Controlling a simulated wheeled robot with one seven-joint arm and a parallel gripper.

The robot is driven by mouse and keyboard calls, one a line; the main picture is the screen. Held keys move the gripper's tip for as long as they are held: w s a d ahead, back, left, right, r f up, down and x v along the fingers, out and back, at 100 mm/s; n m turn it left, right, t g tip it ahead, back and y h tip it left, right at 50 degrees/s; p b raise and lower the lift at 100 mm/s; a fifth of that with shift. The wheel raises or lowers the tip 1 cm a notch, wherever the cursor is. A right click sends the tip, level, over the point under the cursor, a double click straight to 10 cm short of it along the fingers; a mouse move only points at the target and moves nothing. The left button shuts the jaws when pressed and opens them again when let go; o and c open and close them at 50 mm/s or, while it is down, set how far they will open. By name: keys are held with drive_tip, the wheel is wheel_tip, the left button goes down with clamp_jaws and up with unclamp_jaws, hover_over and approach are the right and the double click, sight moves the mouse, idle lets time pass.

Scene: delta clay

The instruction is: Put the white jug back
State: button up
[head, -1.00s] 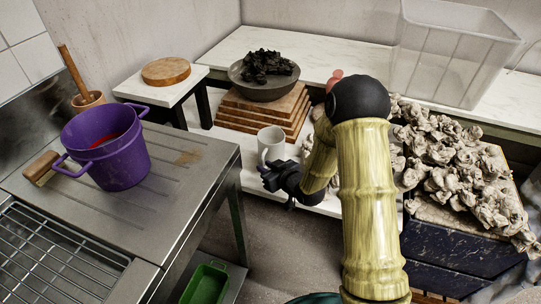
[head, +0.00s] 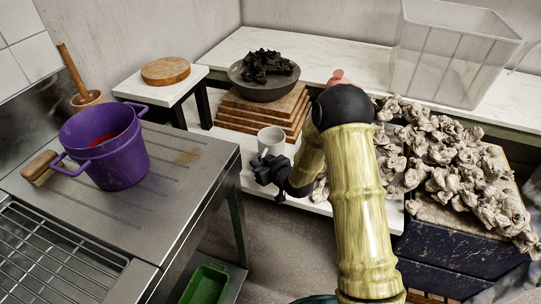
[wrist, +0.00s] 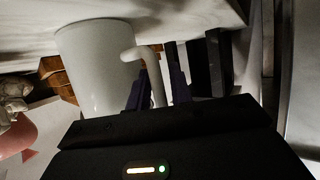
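The white jug (head: 271,140) stands upright on the low white shelf, in front of the stacked wooden boards. Its lower part is partly hidden by my gripper (head: 268,172), which is at its near side. In the wrist view the jug (wrist: 92,68) fills the upper left, with its handle pointing toward my gripper (wrist: 158,88). The two dark fingers are apart, one on each side of the handle. A narrow gap seems to show beside the handle, so my gripper looks open around it.
Wooden boards (head: 235,118) carry a grey bowl (head: 264,88) of black lumps behind the jug. Crumpled clay-like pieces (head: 445,165) lie to the right. A metal counter (head: 185,185) with a purple pot (head: 105,148) stands left. A clear bin (head: 455,60) is at the back right.

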clamp_jaws()
wheel_tip(320, 180, up, 10)
drive_tip(key=p, duration=0.2)
idle(0.4)
idle(0.4)
